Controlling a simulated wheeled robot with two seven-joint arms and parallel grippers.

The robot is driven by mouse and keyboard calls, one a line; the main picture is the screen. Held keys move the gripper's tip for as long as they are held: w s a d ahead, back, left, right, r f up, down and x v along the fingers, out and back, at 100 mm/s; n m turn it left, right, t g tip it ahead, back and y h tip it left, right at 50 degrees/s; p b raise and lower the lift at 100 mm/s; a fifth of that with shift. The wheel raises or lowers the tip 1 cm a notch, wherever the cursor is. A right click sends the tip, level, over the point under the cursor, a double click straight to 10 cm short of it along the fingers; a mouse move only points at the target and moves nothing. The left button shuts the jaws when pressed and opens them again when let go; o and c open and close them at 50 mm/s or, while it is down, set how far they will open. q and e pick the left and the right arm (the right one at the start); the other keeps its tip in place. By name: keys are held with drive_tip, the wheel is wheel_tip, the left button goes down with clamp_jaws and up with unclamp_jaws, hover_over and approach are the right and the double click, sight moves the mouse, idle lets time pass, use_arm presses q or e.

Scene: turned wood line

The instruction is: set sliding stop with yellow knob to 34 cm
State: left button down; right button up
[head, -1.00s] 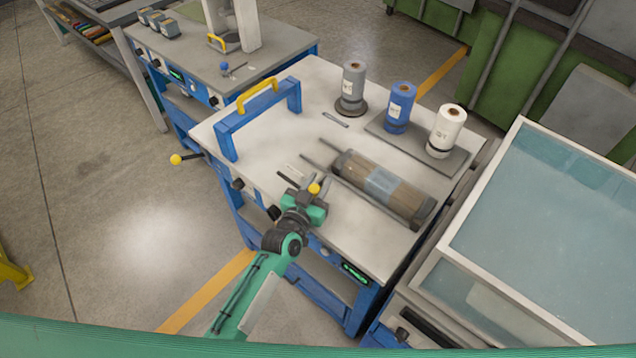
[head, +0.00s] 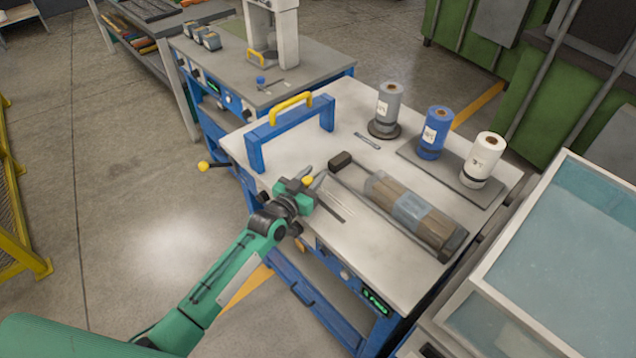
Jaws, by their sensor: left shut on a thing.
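The sliding stop shows as a dark block (head: 340,160) on the parallel rods of the fixture on the white bench top, with its yellow knob (head: 308,180) at the near side. My left gripper (head: 310,184) is at the knob, shut on the stop. The gripper hides the exact contact and much of the link between knob and block. A wood bundle with a clear band (head: 415,208) lies to the right of the block, with a gap between them. A scale strip (head: 333,207) lies near the bench's front edge; its numbers are too small to read. My right gripper is not in view.
A blue frame with a yellow handle (head: 291,108) stands at the bench's left end. Grey (head: 389,105), blue (head: 436,128) and white (head: 487,155) rolls stand at the back. A glass-topped case (head: 555,250) is at the right. A yellow-ball lever (head: 203,166) sticks out left.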

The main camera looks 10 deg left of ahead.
use_arm(q)
drive_tip(key=shift+w+a, duration=0.1)
drive_tip(key=shift+a, duration=0.1)
drive_tip(key=c, duration=1.1)
unclamp_jaws()
drive_tip(key=shift+o, duration=0.2)
drive_tip(key=shift+a, duration=0.1)
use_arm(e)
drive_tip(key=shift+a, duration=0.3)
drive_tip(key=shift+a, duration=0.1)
use_arm(q)
drive_tip(key=b+v, duration=0.2)
drive_tip(key=v, duration=1.1)
drive_tip(key=shift+s, duration=0.35)
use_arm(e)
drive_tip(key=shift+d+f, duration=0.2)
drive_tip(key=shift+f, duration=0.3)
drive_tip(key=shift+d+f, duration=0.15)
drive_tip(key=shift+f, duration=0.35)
use_arm(q)
drive_tip(key=shift+a, duration=0.1)
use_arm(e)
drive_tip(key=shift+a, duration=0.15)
